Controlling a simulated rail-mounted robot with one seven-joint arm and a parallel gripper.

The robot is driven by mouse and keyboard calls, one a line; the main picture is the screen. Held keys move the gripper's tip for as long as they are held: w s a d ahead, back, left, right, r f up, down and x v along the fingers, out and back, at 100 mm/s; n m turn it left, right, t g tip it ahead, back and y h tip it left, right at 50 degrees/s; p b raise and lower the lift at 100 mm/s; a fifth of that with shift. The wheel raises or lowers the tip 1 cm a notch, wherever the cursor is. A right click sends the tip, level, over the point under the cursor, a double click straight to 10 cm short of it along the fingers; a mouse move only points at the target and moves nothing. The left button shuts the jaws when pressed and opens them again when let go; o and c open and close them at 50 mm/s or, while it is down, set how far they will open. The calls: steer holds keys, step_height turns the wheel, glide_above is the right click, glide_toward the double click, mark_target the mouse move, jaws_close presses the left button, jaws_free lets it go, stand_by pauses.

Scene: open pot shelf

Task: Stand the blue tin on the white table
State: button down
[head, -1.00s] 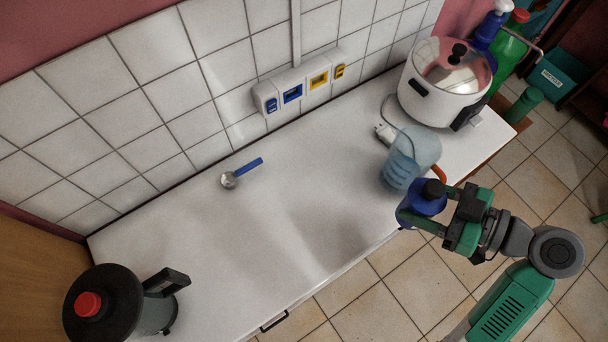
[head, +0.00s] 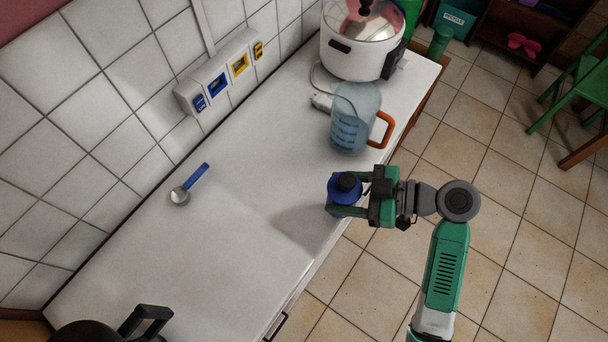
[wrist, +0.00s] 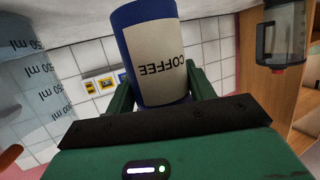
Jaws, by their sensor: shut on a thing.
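The blue tin (head: 345,190) has a dark lid and is at the front edge of the white table (head: 235,230). My gripper (head: 352,192) is shut on it from the right. In the wrist view the tin (wrist: 158,55) shows a pale label reading COFFEE, upside down in that picture, between my green fingers. The head view looks down on it, so I cannot tell whether its base touches the table or hangs above it.
A measuring jug (head: 352,115) with an orange handle stands behind the tin. A white cooker (head: 362,50) is at the far end. A blue-handled scoop (head: 190,185) lies near the tiled wall. A black kettle (head: 115,328) is at the near left. The table's middle is clear.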

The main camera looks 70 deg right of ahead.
steer(key=shift+w+d+f+b, duration=0.35)
steer(key=shift+w+f, duration=0.35)
steer(key=shift+w, duration=0.65)
steer(key=shift+w+d+f+b, duration=0.3)
steer(key=shift+w+f, duration=0.45)
steer(key=shift+w, duration=0.6)
steer(key=shift+w+d+f+b, duration=0.3)
steer(key=shift+w+f, duration=0.4)
steer(key=shift+w, duration=0.65)
steer(key=shift+d, duration=0.1)
steer(key=shift+f, duration=0.2)
steer(key=c, duration=0.6)
jaws_free()
steer(key=shift+o, duration=0.2)
steer(key=shift+r, duration=0.1)
